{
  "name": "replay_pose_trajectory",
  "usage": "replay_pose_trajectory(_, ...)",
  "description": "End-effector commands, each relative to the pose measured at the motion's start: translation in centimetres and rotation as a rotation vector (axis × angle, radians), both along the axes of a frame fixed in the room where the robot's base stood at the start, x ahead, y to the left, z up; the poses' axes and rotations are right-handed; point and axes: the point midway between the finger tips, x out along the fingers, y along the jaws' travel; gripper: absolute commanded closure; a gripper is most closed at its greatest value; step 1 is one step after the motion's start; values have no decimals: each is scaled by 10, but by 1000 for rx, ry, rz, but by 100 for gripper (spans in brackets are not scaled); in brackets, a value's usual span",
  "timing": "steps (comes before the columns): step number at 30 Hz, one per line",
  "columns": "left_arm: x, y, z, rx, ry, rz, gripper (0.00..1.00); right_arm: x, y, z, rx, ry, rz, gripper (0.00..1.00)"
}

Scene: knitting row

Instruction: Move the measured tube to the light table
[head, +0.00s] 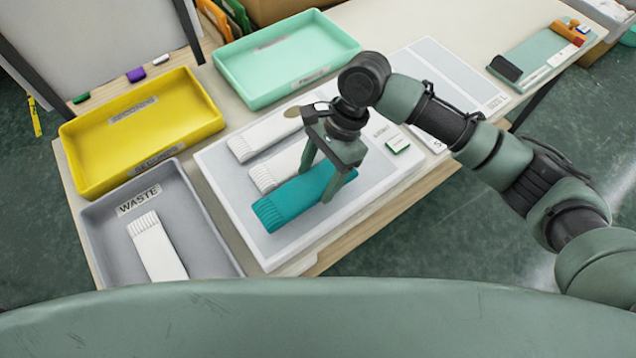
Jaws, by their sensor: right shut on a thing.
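A teal knitted tube (281,207) with a ribbed end lies at the front of a pale grey board with a white rim (236,212). My right gripper (318,186) reaches down over it, with one finger on each side, and is shut on it. The tube looks to be at or just above the board; I cannot tell which. Two white tubes (262,135) lie behind it on the same board, partly hidden by my gripper. My left gripper is out of view.
A grey tray marked WASTE (98,238) holds a white tube (157,250). A yellow tray (140,130) and a mint tray (285,55) stand behind, both empty. A small green-and-white block (398,145) sits near my right gripper. A green mat (540,50) lies far right.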

Motion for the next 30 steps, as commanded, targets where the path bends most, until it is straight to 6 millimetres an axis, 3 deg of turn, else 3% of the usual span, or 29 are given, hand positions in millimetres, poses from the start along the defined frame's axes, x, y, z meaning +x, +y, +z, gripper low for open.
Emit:
replay_pose_trajectory(11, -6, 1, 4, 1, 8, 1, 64, 0, 0, -43, -1, 1, -1, 81)
replay_pose_trajectory(21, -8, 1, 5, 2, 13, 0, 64, 0, 0, -46, 1, 1, 0, 81)
replay_pose_trajectory(22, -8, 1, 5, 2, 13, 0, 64, 0, 0, -46, 0, 0, 0, 32)
replay_pose_trajectory(24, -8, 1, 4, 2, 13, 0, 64, 0, 0, -46, 0, 0, 1, 16)
replay_pose_trajectory(30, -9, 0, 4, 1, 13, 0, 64, 0, 0, -46, 0, 0, 1, 16)
